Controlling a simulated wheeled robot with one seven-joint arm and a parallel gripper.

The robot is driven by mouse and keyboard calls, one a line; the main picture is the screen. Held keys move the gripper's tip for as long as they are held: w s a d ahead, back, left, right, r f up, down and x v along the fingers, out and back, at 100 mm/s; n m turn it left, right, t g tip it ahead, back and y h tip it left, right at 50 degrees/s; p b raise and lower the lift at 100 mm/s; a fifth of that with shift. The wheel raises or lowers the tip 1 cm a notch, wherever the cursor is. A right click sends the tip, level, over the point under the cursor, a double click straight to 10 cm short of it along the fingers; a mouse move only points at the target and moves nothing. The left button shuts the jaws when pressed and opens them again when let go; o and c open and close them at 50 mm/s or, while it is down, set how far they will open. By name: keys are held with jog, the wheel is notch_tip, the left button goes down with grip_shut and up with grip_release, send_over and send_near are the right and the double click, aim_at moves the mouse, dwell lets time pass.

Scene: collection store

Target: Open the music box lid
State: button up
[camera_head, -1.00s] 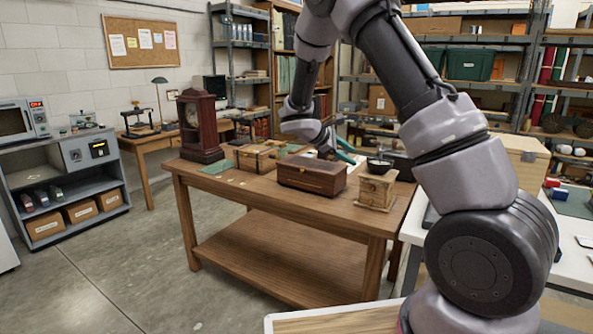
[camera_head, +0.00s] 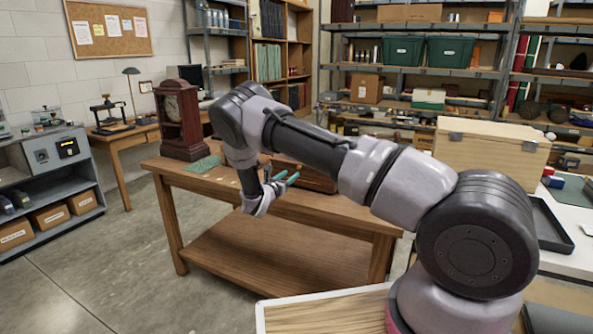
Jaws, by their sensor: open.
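A dark wooden box (camera_head: 318,181) stands on the wooden worktable (camera_head: 212,185), and I take it for the music box. My arm crosses in front of it, so only part of its side shows and its lid is hidden. My gripper (camera_head: 287,177) is near the table's front edge, to the left of the visible part of the box. Its teal fingers point right, towards the box, and are open and empty. I cannot tell how far the fingers are from the box.
A dark red mantel clock (camera_head: 180,122) and a green mat (camera_head: 203,164) are at the table's left end. My arm hides most of the tabletop's middle and right. A large pale wooden case (camera_head: 490,150) and a black tray (camera_head: 552,222) are at the right.

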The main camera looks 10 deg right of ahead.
jog(key=x, duration=0.7)
jog(key=shift+d, duration=0.1)
grip_shut()
dwell(1.2)
